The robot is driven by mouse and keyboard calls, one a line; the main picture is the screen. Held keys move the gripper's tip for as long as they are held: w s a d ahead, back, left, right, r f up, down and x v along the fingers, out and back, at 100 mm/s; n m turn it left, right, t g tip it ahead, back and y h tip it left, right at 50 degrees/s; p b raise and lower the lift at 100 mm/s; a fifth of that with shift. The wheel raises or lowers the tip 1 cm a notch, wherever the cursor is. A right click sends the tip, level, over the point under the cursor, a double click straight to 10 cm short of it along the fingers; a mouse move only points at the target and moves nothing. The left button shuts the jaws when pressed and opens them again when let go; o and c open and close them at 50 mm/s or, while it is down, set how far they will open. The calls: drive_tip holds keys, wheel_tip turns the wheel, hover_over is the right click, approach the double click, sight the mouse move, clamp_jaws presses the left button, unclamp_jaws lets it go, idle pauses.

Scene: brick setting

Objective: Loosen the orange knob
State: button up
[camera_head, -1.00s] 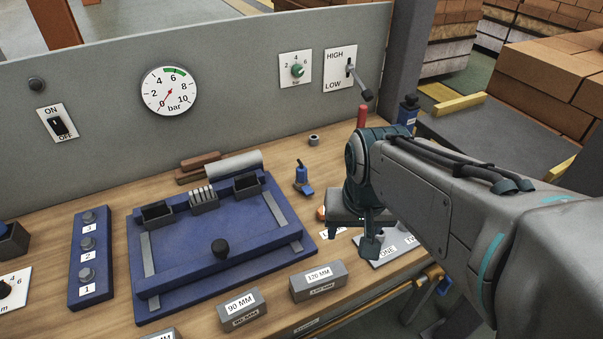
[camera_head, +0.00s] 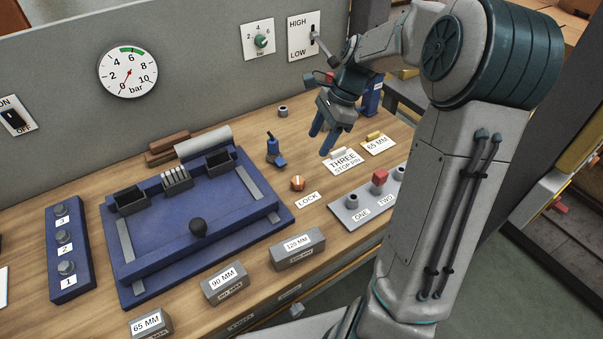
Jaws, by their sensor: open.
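The orange knob (camera_head: 297,183) is small and round and sits on the wooden bench, just above the LOCK label (camera_head: 308,199), to the right of the blue fixture. It is in full view. My gripper (camera_head: 325,142) is above and to the right of the knob, near the back of the bench. Its two blue fingers point down and are apart, with nothing seen between them. It does not touch the knob.
A grey plate (camera_head: 351,215) with a red block (camera_head: 379,178) lies to the right. Labelled grey blocks (camera_head: 226,284) line the front.

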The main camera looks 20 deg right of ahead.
sight(299, 180)
drive_tip(key=x, duration=1.3)
drive_tip(key=shift+f, duration=0.1)
drive_tip(key=c, duration=1)
